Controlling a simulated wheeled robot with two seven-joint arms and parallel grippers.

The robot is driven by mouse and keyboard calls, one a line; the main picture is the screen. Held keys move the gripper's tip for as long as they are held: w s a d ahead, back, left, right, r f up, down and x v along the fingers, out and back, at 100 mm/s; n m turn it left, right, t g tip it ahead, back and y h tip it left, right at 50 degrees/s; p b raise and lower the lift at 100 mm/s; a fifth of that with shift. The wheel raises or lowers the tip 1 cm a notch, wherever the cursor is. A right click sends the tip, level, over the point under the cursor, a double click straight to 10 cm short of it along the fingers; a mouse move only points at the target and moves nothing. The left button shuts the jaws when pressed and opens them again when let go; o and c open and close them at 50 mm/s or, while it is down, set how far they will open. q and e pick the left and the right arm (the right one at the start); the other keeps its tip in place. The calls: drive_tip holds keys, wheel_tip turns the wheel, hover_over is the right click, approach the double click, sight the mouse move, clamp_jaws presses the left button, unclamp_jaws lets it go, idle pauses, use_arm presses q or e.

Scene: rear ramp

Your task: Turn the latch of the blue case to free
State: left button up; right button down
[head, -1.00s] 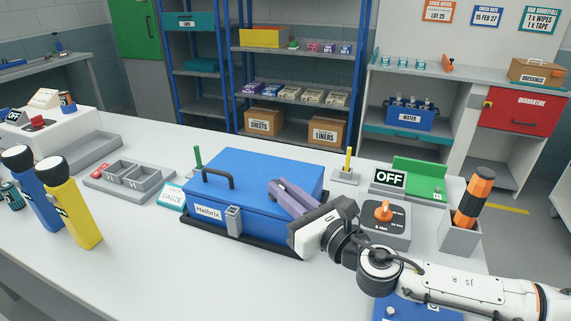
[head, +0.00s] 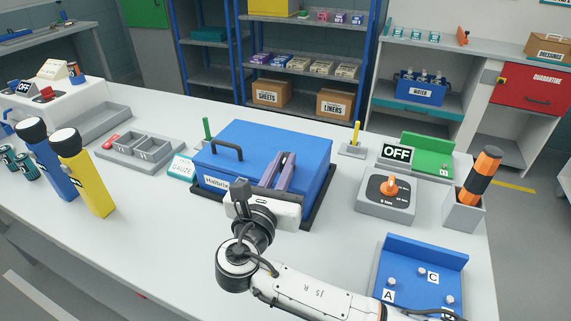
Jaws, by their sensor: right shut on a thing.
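The blue case (head: 270,148) stands shut in the middle of the bench on a dark base, with a dark handle (head: 226,151) on its lid and a name label at its front left. The grey latch (head: 240,190) shows at the case's front, right of the label, in shade and partly covered by my right gripper's wrist; its turn is hard to read. My right gripper (head: 281,157) has its purple fingers close together, pointing away from me in front of the lid, right of the latch in the picture. What lies between them is hidden. My left gripper is out of view.
Left are a grey two-part tray (head: 145,147) and yellow (head: 85,175) and blue (head: 48,165) torches. Right are a dial box (head: 386,192), an OFF sign (head: 397,153), and a holder (head: 463,212) with an orange-black tool. A blue lettered fixture (head: 420,275) stands front right.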

drive_tip(key=shift+a+m+g+h, duration=0.15)
drive_tip(key=shift+m+g+h, duration=0.35)
drive_tip(key=shift+h, duration=0.4)
drive_tip(key=shift+w, duration=0.1)
drive_tip(key=c, duration=1.8)
unclamp_jaws()
drive_tip(key=b+v, duration=0.1)
drive_tip(key=v, duration=0.9)
drive_tip(key=shift+a+f, duration=0.1)
